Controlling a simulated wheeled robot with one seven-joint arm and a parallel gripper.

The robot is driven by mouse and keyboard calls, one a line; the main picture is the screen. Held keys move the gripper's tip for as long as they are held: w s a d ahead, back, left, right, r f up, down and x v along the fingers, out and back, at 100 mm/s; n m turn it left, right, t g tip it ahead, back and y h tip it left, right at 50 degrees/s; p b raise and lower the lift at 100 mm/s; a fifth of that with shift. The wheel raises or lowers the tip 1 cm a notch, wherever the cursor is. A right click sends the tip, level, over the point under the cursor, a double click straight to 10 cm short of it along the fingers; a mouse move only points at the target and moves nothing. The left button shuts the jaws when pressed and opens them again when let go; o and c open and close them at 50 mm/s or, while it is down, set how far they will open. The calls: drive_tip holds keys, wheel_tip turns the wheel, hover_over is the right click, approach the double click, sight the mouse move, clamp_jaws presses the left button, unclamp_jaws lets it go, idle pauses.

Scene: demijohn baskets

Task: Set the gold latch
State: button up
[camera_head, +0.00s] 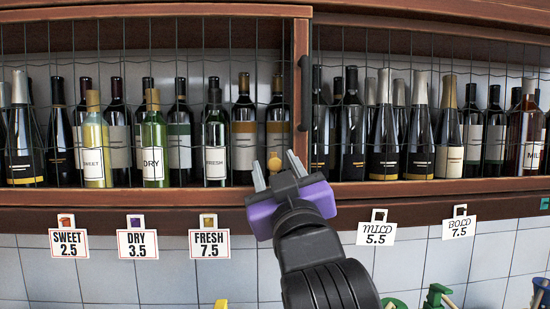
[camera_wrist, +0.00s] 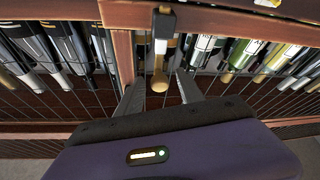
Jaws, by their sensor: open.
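The gold latch (camera_head: 274,162) is a small rounded knob at the lower right corner of the mesh-fronted cabinet door. In the wrist view it is a gold stem with a rounded end (camera_wrist: 159,82) hanging from a dark bracket (camera_wrist: 164,22). My gripper (camera_head: 276,168) has a purple body and two grey fingers, and it is open and empty. Its fingertips lie on either side of the latch in both views. The wrist view shows the latch's end between the fingers (camera_wrist: 159,82), with a gap to each side; I cannot tell whether either touches.
Wire mesh and a wooden door frame (camera_head: 301,90) stand close ahead, with a dark handle (camera_head: 303,62) on the frame. Several bottles stand behind the mesh. Price tags such as FRESH 7.5 (camera_head: 210,244) hang below the shelf edge (camera_head: 420,190). Green and yellow items stand lower right.

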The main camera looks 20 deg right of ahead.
drive_tip(key=shift+w+d+r, duration=0.1)
drive_tip(key=shift+w+r, duration=0.05)
drive_tip(key=shift+w, duration=0.25)
drive_tip(key=shift+c, duration=0.4)
clamp_jaws()
idle(0.8)
